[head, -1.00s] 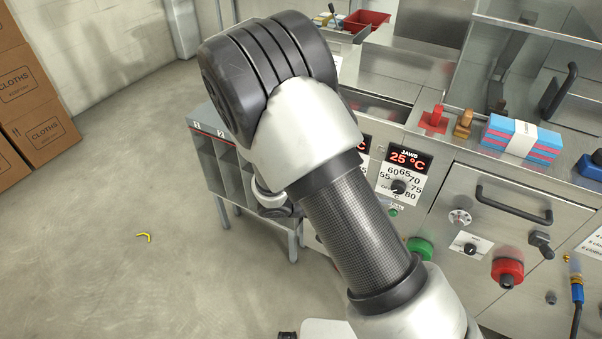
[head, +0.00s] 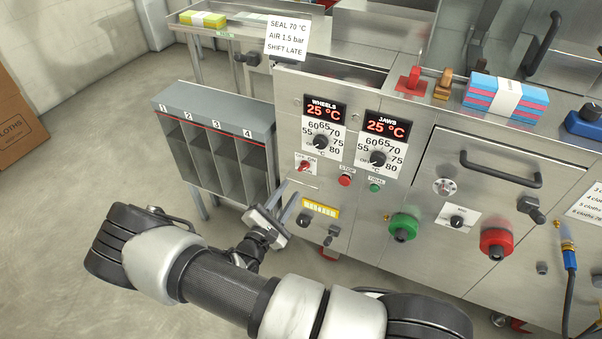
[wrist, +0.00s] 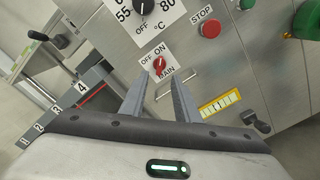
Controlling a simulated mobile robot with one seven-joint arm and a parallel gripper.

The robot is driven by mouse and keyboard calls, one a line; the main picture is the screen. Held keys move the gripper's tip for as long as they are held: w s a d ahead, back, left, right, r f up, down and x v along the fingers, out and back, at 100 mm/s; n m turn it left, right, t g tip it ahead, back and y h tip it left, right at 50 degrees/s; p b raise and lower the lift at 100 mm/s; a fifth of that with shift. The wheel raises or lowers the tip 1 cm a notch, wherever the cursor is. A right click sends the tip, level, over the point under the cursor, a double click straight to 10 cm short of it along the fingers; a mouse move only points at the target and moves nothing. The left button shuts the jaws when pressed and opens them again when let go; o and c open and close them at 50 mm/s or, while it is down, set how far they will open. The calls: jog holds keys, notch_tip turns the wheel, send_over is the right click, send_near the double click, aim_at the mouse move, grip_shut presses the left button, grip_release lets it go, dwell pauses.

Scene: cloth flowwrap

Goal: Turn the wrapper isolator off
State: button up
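The main isolator is a small red rotary switch (head: 304,166) on a white plate marked OFF and ON, low on the left of the steel panel. My gripper (head: 286,200) is open and empty, in front of the panel and below left of the switch in the head view. In the wrist view the two fingertips (wrist: 159,78) are apart, with the switch showing just beyond the gap. The fingers do not appear to touch it.
The WHEELS dial (head: 320,141) and JAWS dial (head: 377,158) sit above, both displays reading 25 °C. A red STOP button (head: 345,180) and a green button (head: 375,188) are close right. A yellow-marked gauge (head: 320,208) is below. A grey numbered rack (head: 215,112) stands left.

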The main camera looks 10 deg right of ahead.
aim_at(303, 169)
jog(key=b+x, duration=0.1)
jog(key=x, duration=0.9)
jog(key=shift+w+d+b, duration=0.1)
jog(key=shift+w+b, duration=0.05)
jog(key=shift+b, duration=0.2)
grip_shut()
